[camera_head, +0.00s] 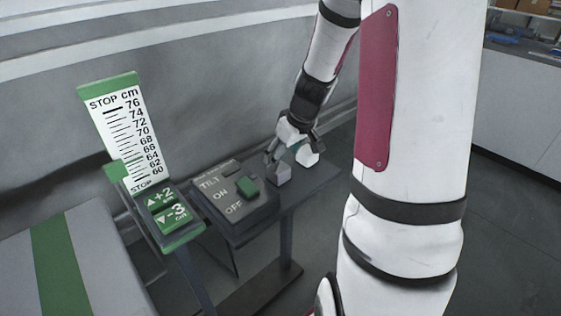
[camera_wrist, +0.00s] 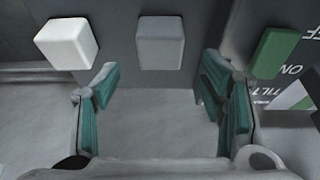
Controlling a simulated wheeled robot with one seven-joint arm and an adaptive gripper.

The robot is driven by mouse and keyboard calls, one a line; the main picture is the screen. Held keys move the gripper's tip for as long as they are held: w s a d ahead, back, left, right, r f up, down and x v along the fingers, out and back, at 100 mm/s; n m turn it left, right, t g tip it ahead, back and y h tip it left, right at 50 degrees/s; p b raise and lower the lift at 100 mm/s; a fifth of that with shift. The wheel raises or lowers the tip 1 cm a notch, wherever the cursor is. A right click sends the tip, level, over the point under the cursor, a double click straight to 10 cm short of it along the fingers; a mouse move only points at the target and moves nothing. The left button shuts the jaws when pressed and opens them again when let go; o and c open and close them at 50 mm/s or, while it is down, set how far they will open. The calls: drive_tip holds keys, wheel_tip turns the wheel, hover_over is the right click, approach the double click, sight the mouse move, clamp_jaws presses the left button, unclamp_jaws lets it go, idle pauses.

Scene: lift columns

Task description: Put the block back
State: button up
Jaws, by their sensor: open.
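A grey block (camera_head: 281,173) stands on the dark table beside the switch panel; it also shows in the wrist view (camera_wrist: 160,42). A white block (camera_head: 307,155) is to its right and farther back; in the wrist view it is at the upper left (camera_wrist: 66,42). I cannot tell the exact gap.
A green-edged pad (camera_head: 168,215) with +2 and -3 buttons is left of the panel, below a height scale (camera_head: 127,125) marked STOP cm. A grey surface with a green stripe (camera_head: 62,262) is at the lower left. A wall (camera_head: 215,75) runs behind the table.

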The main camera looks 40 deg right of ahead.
drive_tip(key=p+v, duration=0.1)
drive_tip(key=v, duration=0.5)
drive_tip(key=s+a+r+g+y, duration=0.1)
drive_tip(key=s+a+r, duration=0.4)
drive_tip(key=a, duration=0.4)
drive_tip(key=s+a+r, duration=0.4)
drive_tip(key=a, duration=0.4)
drive_tip(key=s+a+g, duration=0.1)
drive_tip(key=s+a, duration=0.1)
drive_tip(key=s, duration=0.6)
drive_tip(key=s+a+r+h, duration=0.1)
drive_tip(key=s+a, duration=0.2)
drive_tip(key=s, duration=0.5)
drive_tip(key=shift+r+g, duration=0.25)
drive_tip(key=shift+g, duration=0.15)
drive_tip(key=shift+w, duration=0.1)
wheel_tip(320, 180, up, 14)
drive_tip(key=t+p, duration=0.2)
drive_tip(key=p, duration=1)
drive_tip(key=shift+r+t+p, duration=0.2)
drive_tip(key=shift+t+p, duration=0.1)
drive_tip(key=shift+p, duration=0.05)
drive_tip(key=shift+d, duration=0.1)
